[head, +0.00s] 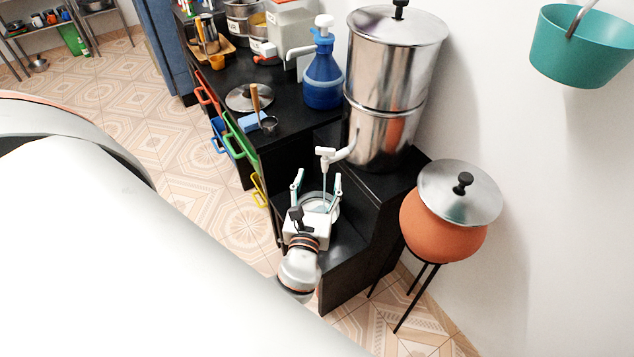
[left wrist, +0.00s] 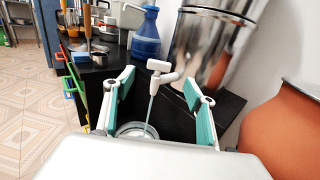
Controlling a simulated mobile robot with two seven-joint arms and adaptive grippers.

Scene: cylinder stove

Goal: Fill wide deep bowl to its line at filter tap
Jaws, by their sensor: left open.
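The wide deep bowl (head: 332,207) stands on the low black step under the filter tap. In the left wrist view the bowl (left wrist: 137,130) shows only its upper part, the rest hidden by my gripper. The white tap (head: 326,154) sticks out from the steel filter (head: 398,75), and a thin stream of water runs from it into the bowl. The tap also shows in the left wrist view (left wrist: 160,68). The bowl's line and water level are too small to tell. My left gripper (head: 317,178) is open, its fingers apart on either side of the stream. My right gripper is not in view.
A clay pot (head: 445,225) with a steel lid stands on a thin stand at right. A blue bottle (head: 322,75), a pan lid (head: 249,97) and a ladle (head: 262,110) are on the black counter. Coloured drawer handles stick out. A teal bucket (head: 585,45) hangs at right.

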